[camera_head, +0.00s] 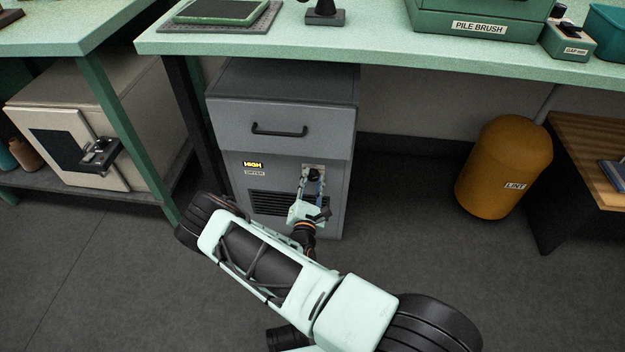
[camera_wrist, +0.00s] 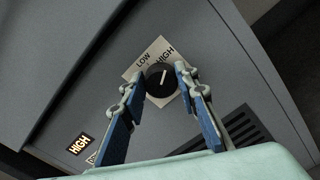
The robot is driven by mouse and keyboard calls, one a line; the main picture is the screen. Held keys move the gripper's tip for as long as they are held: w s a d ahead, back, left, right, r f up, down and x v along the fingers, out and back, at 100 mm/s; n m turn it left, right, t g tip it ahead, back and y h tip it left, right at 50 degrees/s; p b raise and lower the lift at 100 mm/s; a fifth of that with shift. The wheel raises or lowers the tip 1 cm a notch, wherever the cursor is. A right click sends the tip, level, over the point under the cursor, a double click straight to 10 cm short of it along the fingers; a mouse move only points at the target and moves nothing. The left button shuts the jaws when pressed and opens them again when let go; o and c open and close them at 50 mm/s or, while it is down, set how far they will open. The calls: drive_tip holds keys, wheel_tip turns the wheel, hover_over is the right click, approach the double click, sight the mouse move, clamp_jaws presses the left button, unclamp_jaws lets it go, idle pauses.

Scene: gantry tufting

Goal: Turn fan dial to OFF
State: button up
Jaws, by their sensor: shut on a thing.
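The fan dial (camera_wrist: 160,82) is a round black knob with a pale pointer mark, on a light plate (camera_wrist: 148,59) lettered LOW and HIGH. The mark points up toward the HIGH side; no OFF lettering shows, and the fingers cover parts of the plate. My gripper (camera_wrist: 160,76) has its blue fingers on opposite sides of the knob, shut on it. In the head view, my gripper (camera_head: 313,183) reaches the dial (camera_head: 314,174) on the front of the grey dryer cabinet (camera_head: 225,145). A lit sign (camera_head: 253,165) on the cabinet reads HIGH.
A drawer handle (camera_head: 279,130) is above the dial and a dark vent grille (camera_wrist: 245,130) lies beside it. The green bench top (camera_head: 380,48) overhangs the cabinet. A yellow LINT bin (camera_head: 505,165) stands to the right. Open floor lies between the cabinet and bin.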

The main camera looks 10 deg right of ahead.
drive_tip(key=shift+n, duration=0.3)
drive_tip(key=n+p, duration=0.1)
drive_tip(key=n, duration=0.1)
drive_tip(key=shift+a+r+n, duration=0.1)
drive_tip(key=shift+n, duration=0.2)
drive_tip(key=n+p, duration=0.1)
drive_tip(key=n, duration=0.2)
drive_tip(key=shift+n, duration=0.3)
drive_tip(key=n, duration=0.6)
drive_tip(key=shift+w+a, duration=0.1)
drive_tip(key=n, duration=0.5)
drive_tip(key=shift+f+n, duration=0.2)
drive_tip(key=shift+n, duration=0.2)
drive_tip(key=n, duration=0.5)
drive_tip(key=shift+n, duration=0.3)
drive_tip(key=o, duration=1.1)
drive_tip(key=shift+o, duration=0.2)
